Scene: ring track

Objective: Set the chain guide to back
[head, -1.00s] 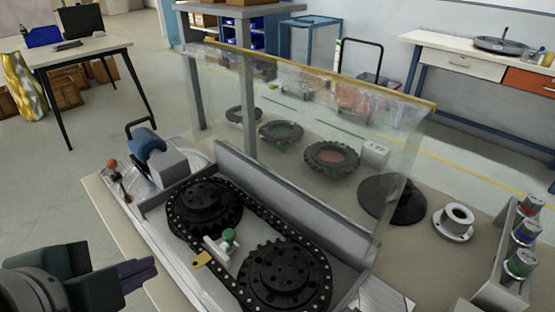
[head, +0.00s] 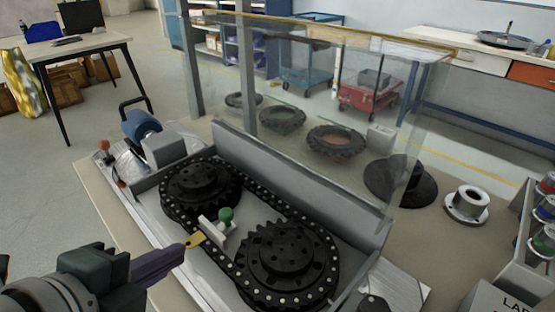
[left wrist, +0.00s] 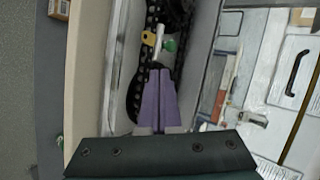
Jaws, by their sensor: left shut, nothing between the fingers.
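The chain guide (head: 216,230) is a pale block with a green knob (head: 225,214) and a yellow tab (head: 195,240). It sits between two black sprockets, the rear one (head: 200,181) and the front one (head: 281,251), inside the chain loop. In the left wrist view, the green knob (left wrist: 170,46) and yellow tab (left wrist: 149,39) show just beyond the fingers. My left gripper (head: 183,251) is shut and empty, its purple fingertips right by the yellow tab. I cannot tell whether they touch it. My right gripper is not in view.
A clear guard (head: 330,90) with a yellow top edge stands behind the chain housing. A blue motor (head: 140,125) and a red-knobbed lever (head: 103,146) sit at the left end. A flanged part (head: 467,205) and a rack of coloured canisters (head: 520,240) are at right.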

